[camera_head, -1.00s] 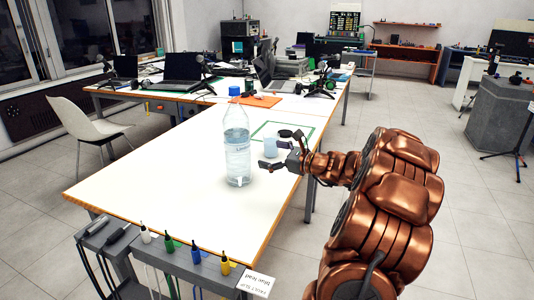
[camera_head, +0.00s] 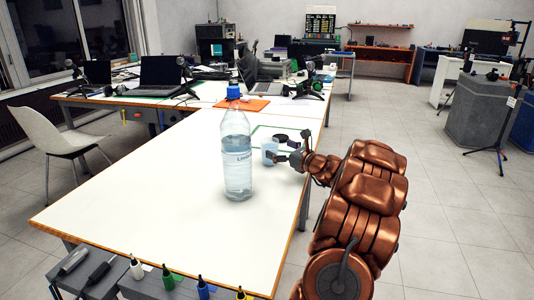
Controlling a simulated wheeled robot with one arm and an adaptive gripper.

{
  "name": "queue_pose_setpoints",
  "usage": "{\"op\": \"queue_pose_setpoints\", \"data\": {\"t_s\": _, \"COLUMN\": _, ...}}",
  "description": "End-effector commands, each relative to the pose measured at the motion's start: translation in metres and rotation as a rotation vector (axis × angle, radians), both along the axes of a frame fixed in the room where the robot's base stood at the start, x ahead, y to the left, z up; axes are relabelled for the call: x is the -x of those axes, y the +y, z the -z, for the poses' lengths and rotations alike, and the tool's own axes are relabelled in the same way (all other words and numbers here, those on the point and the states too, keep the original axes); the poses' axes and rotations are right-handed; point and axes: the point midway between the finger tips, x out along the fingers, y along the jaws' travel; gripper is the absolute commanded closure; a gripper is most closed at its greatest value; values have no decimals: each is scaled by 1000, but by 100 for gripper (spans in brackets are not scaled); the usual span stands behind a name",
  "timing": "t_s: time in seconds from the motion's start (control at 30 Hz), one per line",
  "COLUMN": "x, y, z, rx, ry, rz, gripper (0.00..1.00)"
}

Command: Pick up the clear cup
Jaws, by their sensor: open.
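A small clear cup (camera_head: 269,152) stands upright on the white table (camera_head: 150,190), just right of and behind a large water bottle (camera_head: 236,158). My gripper (camera_head: 277,151) reaches in from the right over the table. Its dark fingers are open at the cup, and one finger shows in front of the cup's right side. I cannot tell whether the fingers touch the cup.
The blue-capped bottle stands close left of the cup. A dark round object (camera_head: 281,138) lies behind it. An orange sheet (camera_head: 248,104) and laptops (camera_head: 161,73) are farther back. The table's left part is clear.

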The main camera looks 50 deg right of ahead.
Motion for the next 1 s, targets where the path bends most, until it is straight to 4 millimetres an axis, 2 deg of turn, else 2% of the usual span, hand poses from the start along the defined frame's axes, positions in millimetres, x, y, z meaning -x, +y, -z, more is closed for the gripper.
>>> {"op": "queue_pose_setpoints", "data": {"t_s": 0.43, "x": -41, "y": 1, "z": -1, "rx": 1, "ry": 2, "rz": -2, "gripper": 2}}
{"op": "queue_pose_setpoints", "data": {"t_s": 0.8, "x": -49, "y": 3, "z": -2, "rx": 0, "ry": 0, "rz": -5, "gripper": 2}}
{"op": "queue_pose_setpoints", "data": {"t_s": 1.0, "x": -49, "y": 4, "z": -2, "rx": 0, "ry": 1, "rz": -6, "gripper": 21}}
